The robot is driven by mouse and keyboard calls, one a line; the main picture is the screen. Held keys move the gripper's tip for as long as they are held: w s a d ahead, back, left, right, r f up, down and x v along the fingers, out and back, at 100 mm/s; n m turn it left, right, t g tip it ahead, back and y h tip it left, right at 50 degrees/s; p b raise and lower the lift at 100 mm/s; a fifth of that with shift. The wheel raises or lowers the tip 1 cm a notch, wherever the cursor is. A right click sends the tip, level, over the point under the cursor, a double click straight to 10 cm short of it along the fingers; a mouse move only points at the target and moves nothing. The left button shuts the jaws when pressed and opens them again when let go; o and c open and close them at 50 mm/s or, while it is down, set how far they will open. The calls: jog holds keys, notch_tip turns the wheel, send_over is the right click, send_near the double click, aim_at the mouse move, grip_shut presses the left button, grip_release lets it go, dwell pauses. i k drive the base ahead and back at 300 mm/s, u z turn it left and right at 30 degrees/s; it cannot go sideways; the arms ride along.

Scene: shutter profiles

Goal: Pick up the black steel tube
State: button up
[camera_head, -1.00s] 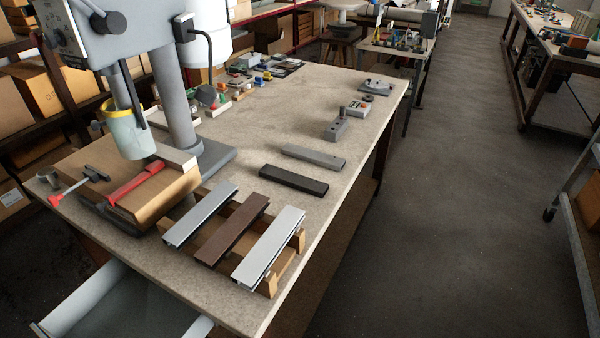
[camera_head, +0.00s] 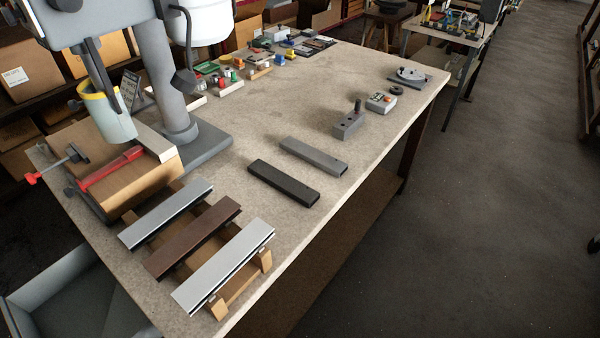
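The black steel tube (camera_head: 283,184) lies flat on the workbench (camera_head: 330,90), right of the profiles on the wooden rack. A grey tube (camera_head: 313,157) lies roughly parallel just behind it, with a narrow gap between them. The black tube's top and near side are unobstructed. My gripper is not in view.
Silver and brown profiles (camera_head: 193,236) rest on a wooden rack (camera_head: 243,284) at the bench's front. A drill press (camera_head: 165,80) with a wooden block and red clamp stands left. A grey block with a peg (camera_head: 349,122) sits beyond the tubes. Open floor (camera_head: 480,210) lies right.

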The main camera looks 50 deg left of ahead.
aim_at(306, 196)
jog(key=i, duration=2.15)
jog(key=u, duration=3.1)
